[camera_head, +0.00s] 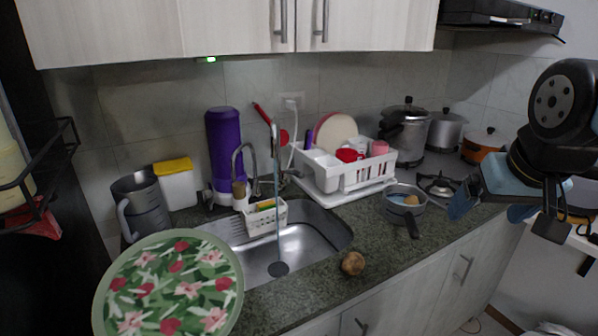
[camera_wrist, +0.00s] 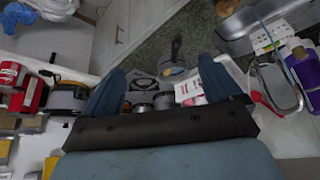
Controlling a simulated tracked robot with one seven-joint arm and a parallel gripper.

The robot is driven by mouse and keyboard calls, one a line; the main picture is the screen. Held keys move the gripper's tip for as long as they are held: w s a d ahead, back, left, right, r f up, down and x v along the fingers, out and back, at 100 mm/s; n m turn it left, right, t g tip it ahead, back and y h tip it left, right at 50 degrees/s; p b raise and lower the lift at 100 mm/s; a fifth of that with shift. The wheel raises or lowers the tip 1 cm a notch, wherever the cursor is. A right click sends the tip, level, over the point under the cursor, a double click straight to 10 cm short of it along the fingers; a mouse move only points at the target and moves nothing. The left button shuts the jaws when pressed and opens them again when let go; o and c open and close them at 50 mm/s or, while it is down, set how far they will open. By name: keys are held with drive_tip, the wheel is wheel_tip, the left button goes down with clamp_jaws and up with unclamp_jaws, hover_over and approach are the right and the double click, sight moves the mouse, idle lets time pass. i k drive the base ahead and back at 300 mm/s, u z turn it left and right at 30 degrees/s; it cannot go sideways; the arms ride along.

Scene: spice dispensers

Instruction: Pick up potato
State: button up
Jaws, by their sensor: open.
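A brown, roundish potato (camera_head: 353,263) lies on the dark granite counter near its front edge, right of the sink. It also shows at the top edge of the wrist view (camera_wrist: 226,8). Another tan, rounded item (camera_head: 411,199) sits inside a small grey pot; I cannot tell what it is. My gripper (camera_head: 490,210) is at the right, raised and well apart from the potato. In the wrist view, its two blue fingers (camera_wrist: 162,66) are spread with nothing between them.
The grey pot (camera_head: 405,214) with a dark handle stands right of the potato. A white dish rack (camera_head: 346,178) is behind. The sink (camera_head: 290,250) is to the left. A round floral board (camera_head: 170,285) fills the lower left. The counter around the potato is clear.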

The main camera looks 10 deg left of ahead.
sight(353, 263)
drive_tip(key=z, duration=1.1)
drive_tip(key=i, duration=0.1)
drive_tip(key=u, duration=3.15)
drive_tip(key=k, duration=1.7)
drive_tip(key=z, duration=0.25)
drive_tip(key=i, duration=1.05)
drive_tip(key=z, duration=0.05)
